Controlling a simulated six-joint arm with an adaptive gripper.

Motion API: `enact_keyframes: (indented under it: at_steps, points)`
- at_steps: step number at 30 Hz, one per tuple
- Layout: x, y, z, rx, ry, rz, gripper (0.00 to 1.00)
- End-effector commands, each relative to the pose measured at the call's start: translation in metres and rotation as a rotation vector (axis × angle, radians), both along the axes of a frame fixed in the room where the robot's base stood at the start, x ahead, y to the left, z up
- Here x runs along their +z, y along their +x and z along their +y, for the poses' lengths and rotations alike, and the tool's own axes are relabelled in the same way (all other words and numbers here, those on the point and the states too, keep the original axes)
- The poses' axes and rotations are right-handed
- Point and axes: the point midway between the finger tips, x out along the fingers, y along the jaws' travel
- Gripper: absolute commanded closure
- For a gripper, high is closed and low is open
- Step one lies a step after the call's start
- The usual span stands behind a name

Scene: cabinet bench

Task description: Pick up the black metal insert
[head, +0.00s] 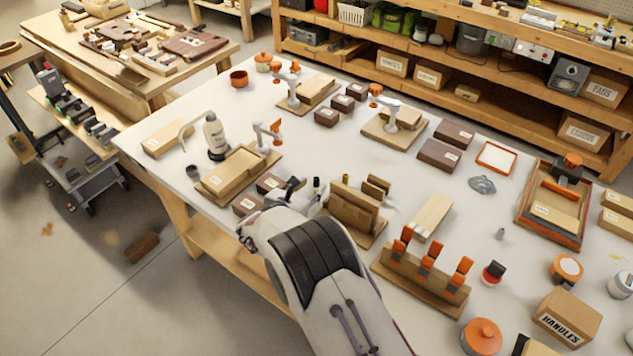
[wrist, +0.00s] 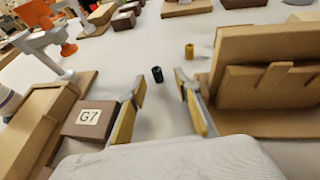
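The black metal insert (wrist: 157,74) is a small dark cylinder standing upright on the white bench top. In the wrist view it is just beyond and between the fingertips of my gripper (wrist: 160,84). The fingers are spread open with nothing between their pads. In the head view the insert (head: 317,183) is a tiny dark shape just beyond my gripper (head: 305,193), whose fingers are partly hidden by my arm. A brass-coloured insert (wrist: 189,51) stands a little farther back and to the right.
A brown box labelled G7 (wrist: 90,119) is close to the left finger. A wooden holder with upright panels (wrist: 265,75) stands close on the right. A wooden fixture with a white and orange clamp (wrist: 50,45) is at left. Bare bench lies around the inserts.

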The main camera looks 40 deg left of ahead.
Motion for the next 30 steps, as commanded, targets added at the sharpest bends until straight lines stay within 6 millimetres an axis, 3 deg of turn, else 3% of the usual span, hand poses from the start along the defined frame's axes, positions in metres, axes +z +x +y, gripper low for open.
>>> enact_keyframes:
  at_steps: [15, 30]
  points:
    - [-0.017, 0.032, 0.011, 0.000, 0.002, 0.000, 0.68]
    - [-0.018, 0.035, 0.012, 0.001, 0.001, 0.001, 0.68]
